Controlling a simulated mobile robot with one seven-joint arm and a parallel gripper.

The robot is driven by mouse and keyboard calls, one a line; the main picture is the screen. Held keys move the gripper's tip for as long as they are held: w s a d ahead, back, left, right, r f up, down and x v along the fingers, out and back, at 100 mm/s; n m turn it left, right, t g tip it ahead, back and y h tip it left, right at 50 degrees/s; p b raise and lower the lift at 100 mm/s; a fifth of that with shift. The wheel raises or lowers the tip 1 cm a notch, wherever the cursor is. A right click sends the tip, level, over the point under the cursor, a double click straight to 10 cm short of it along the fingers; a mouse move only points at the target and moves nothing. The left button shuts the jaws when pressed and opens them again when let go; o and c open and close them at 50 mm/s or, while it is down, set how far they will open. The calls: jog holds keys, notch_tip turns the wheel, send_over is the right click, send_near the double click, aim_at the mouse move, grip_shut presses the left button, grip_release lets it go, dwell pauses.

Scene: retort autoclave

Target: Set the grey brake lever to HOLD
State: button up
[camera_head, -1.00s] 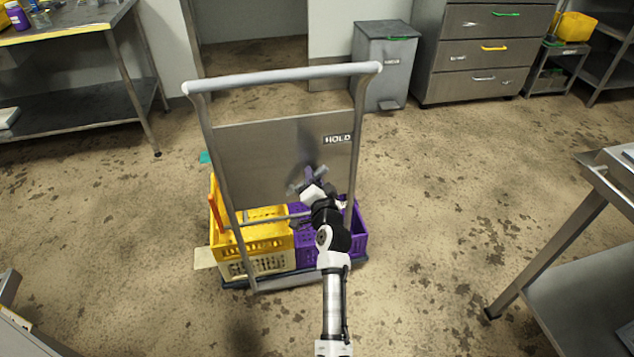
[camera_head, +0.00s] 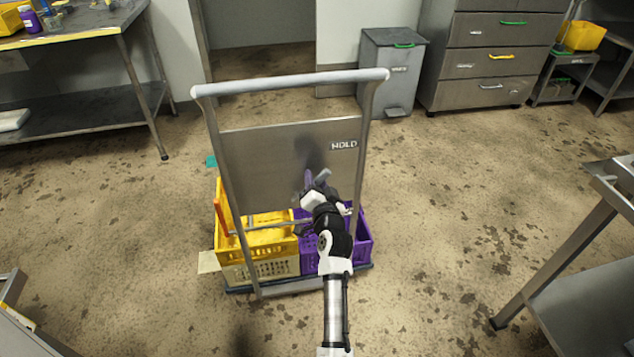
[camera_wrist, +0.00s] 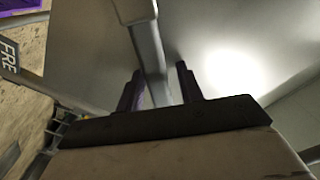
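The trolley's grey back panel (camera_head: 270,160) carries a white HOLD label (camera_head: 344,145) at its upper right. A grey bar (camera_wrist: 151,50), which looks like the brake lever, runs down between my fingers in the wrist view. A label reading "FRE" (camera_wrist: 9,55), cut off, shows at the left there. My gripper (camera_head: 315,179) is at the panel, below and left of HOLD. In the wrist view my gripper (camera_wrist: 160,85) has its two dark fingers apart, one either side of the bar. A gap shows on the right; contact on the left is unclear. My gripper mostly hides the lever in the head view.
The trolley's push handle (camera_head: 290,81) arches above the panel. A yellow crate (camera_head: 270,238) and a purple crate (camera_head: 364,243) sit low on the trolley. An orange upright part (camera_head: 221,217) stands at its left. Metal tables flank it, with bare floor between.

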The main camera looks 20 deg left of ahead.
jog(key=shift+o, duration=0.4)
jog(key=shift+s+d, duration=0.2)
jog(key=b+v, duration=0.2)
jog(key=v, duration=1.1)
jog(key=shift+s, duration=0.2)
